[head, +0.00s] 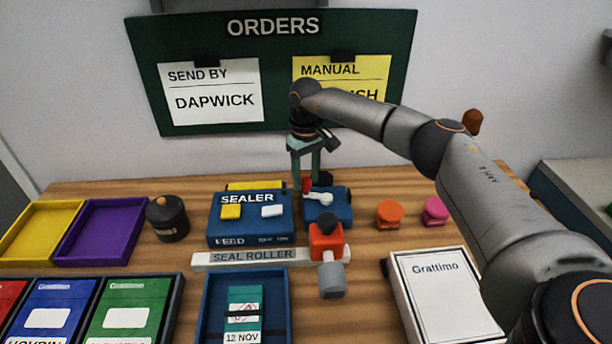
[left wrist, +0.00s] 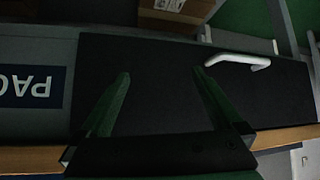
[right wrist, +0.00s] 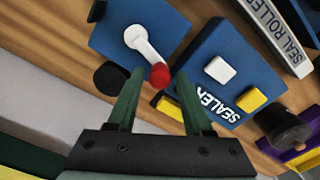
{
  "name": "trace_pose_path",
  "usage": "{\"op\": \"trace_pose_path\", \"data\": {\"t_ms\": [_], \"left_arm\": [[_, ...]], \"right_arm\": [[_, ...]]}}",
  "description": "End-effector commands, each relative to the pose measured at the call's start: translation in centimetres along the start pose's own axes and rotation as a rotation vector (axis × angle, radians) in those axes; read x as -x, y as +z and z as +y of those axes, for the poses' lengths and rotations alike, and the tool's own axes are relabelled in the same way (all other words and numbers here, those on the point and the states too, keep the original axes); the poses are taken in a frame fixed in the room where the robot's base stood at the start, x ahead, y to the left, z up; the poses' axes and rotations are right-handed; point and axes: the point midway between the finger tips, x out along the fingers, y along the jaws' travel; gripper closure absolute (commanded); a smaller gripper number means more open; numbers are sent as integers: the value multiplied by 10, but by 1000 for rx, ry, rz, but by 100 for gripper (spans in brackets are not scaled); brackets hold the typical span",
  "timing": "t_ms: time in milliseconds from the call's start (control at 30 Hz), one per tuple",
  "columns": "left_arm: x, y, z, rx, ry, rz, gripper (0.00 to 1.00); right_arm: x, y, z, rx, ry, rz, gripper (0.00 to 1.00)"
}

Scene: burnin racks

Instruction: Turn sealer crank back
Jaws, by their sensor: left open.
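The sealer (head: 250,236) is a blue box with a white and a yellow block on top. Right of it, a smaller blue block carries the crank (head: 319,197), a white arm with a red knob (head: 307,184). My right gripper (head: 306,172) points down at the knob. In the right wrist view the red knob (right wrist: 160,76) lies between the open fingertips, with gaps on both sides, and the white crank arm (right wrist: 146,48) runs up-left from it. My left gripper (left wrist: 164,80) is open and empty, away from the sealer; the head view does not show it.
A white seal roller bar (head: 215,259) with a red and grey handle lies before the sealer. A dark jar (head: 168,220) stands left; orange (head: 389,214) and pink (head: 435,211) stamps stand right. The left wrist view shows a dark panel with a white handle (left wrist: 238,61).

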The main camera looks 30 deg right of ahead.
Motion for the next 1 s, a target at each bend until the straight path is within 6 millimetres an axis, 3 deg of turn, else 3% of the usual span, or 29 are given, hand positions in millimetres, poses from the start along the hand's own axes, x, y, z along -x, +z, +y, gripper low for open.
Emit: {"op": "trace_pose_path", "data": {"t_ms": [100,467,1000], "left_arm": [[0,0,0,0,0,0,0],[0,0,0,0,1,1,0],[-1,1,0,0,1,1,0]], "right_arm": [[0,0,0,0,0,0,36],[10,-1,0,-1,0,3,36],[112,-1,0,-1,0,3,36]]}}
